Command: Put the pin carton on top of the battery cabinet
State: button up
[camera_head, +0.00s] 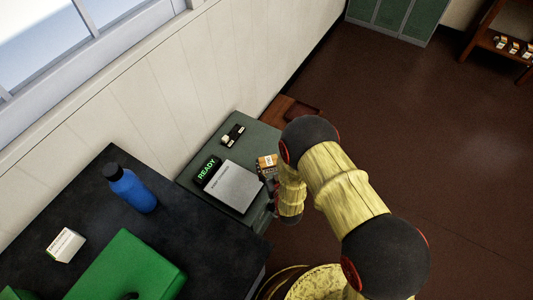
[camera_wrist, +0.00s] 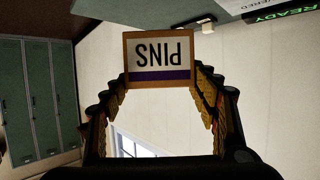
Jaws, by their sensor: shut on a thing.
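The pin carton (camera_wrist: 160,60) is orange-brown with a white label reading PINS, upside down in the wrist view, and a purple band. My gripper (camera_wrist: 158,84) is shut on it, one finger at each side. In the head view the carton (camera_head: 267,162) shows at the right edge of the grey-green cabinet top (camera_head: 257,141), which I take for the battery cabinet. I cannot tell whether the carton touches it. My gripper (camera_head: 271,186) is partly hidden by my arm there.
The cabinet top bears a grey box (camera_head: 235,186), a READY display (camera_head: 207,171) and a small black device (camera_head: 233,135). A dark table (camera_head: 85,205) at left holds a blue bottle (camera_head: 133,191), a white carton (camera_head: 65,246) and a green case (camera_head: 125,268).

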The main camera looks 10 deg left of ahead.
aim_at(272, 170)
jog(key=shift+w+a+f+b, duration=0.75)
jog(key=shift+w+f+b, duration=0.45)
jog(key=shift+w+f, duration=0.85)
jog(key=shift+w+a+f+b, duration=0.7)
jog(key=shift+w+f+b, duration=0.45)
jog(key=shift+w+f, duration=0.85)
jog(key=shift+w+a+f+b, duration=0.75)
jog(key=shift+w+f+b, duration=0.45)
jog(key=shift+w+f, duration=0.8)
jog(key=shift+s+f, duration=0.1)
jog(key=shift+f, duration=0.15)
jog(key=o, duration=1.4)
jog(key=shift+s+d+r, duration=0.1)
jog(key=shift+s+r, duration=0.05)
jog(key=shift+r, duration=0.05)
jog(key=p+v, duration=0.4)
jog(key=v, duration=0.7)
jog(key=shift+s+d+r, duration=0.1)
jog(key=shift+s+r, duration=0.05)
jog(key=shift+s, duration=0.15)
